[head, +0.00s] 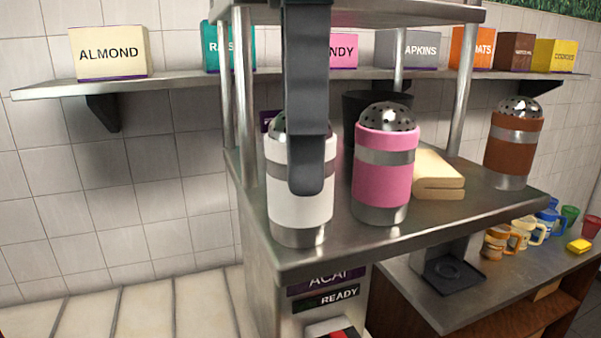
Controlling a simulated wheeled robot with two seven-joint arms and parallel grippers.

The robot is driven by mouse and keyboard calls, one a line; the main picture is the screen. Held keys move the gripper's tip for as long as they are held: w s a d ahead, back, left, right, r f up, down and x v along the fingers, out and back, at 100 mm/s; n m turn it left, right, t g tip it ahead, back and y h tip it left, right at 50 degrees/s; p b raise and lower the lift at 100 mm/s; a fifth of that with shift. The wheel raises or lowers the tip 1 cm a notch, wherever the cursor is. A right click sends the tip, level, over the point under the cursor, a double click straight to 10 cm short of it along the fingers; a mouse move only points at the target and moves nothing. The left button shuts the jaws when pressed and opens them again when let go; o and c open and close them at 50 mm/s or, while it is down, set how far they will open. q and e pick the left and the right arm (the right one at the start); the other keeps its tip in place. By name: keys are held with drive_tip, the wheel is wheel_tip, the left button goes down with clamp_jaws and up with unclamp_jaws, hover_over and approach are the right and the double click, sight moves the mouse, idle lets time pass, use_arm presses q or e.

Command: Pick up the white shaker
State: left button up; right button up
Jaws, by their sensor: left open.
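The white shaker (281,205) stands upright near the left front corner of the metal shelf. It has a perforated metal dome lid and a metal base. My left gripper (306,180) comes down from the top of the head view as a dark grey finger in front of the white shaker. It covers the shaker's upper middle and part of its lid. It is open; I cannot tell whether it touches the shaker. My right gripper is not in view.
A pink shaker (384,180) stands close to the right of the white one. Behind are a dark cup (362,103) and beige folded items (438,172). A brown shaker (514,145) stands at the far right. Metal posts (467,80) support the shelf above.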

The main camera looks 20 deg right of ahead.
sight(295, 222)
use_arm(q)
drive_tip(key=shift+a+f+p, duration=0.1)
drive_tip(key=shift+f+p, duration=0.65)
wheel_tip(295, 222, down, 3)
drive_tip(key=shift+w+a+r+p, duration=0.1)
drive_tip(key=shift+p, duration=0.6)
drive_tip(key=shift+f, duration=0.45)
drive_tip(key=c, duration=1.2)
